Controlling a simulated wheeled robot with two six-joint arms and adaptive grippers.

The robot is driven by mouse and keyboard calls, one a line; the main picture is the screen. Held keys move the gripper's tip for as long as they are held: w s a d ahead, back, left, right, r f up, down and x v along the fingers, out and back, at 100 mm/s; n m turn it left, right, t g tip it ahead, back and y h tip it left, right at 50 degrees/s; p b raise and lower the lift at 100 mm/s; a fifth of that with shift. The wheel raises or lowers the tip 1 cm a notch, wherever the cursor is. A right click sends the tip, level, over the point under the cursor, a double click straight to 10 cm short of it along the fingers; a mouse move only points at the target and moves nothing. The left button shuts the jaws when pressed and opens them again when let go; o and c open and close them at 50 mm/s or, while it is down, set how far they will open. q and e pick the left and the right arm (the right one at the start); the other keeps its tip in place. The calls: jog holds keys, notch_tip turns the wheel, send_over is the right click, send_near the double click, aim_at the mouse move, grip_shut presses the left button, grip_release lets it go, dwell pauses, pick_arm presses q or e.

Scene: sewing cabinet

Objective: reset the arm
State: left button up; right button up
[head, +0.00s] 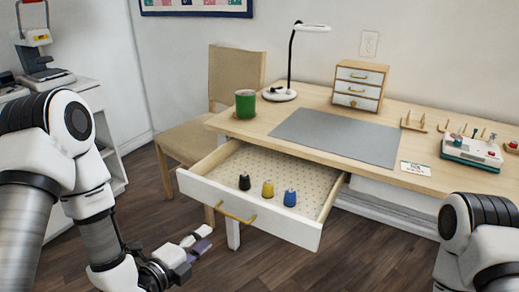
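My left arm (98,215) comes in from the left and reaches down in front of the desk. My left gripper (206,238) is low, in front of and below the open drawer's left front corner. Its fingers look apart, with nothing clear between them. It seems clear of the drawer's brass handle (237,217). My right arm (482,235) shows at the lower right edge, and its gripper is out of view.
The open drawer (275,222) sticks out and holds black (244,182), yellow (268,189) and blue (290,198) spools. The desk (235,127) bears a green cup (245,103), lamp (311,28), grey mat (340,135), small cabinet (360,85) and sewing machine (472,150). A chair (236,75) stands behind.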

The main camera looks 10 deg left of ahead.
pick_arm(q)
jog(key=s+d+f+n+g+y, duration=0.1)
jog(key=s+f+n+g, duration=0.15)
jog(key=s+f, duration=0.45)
jog(key=s+f+n+g+y, duration=0.15)
jog(key=f+g, duration=0.25)
jog(key=f, duration=0.7)
jog(key=s+a+f+n+g+y, duration=0.15)
jog(key=s+f+n+g, duration=0.25)
jog(key=s+n, duration=0.45)
jog(key=s+a+f+n+g+y, duration=0.1)
jog(key=s+a+f+n+g, duration=0.25)
jog(key=s+n, duration=0.45)
notch_tip(320, 180, up, 20)
jog(key=n+p, duration=0.2)
jog(key=p, duration=1.8)
jog(key=shift+w+d+g, duration=0.3)
jog(key=shift+w+d, duration=0.1)
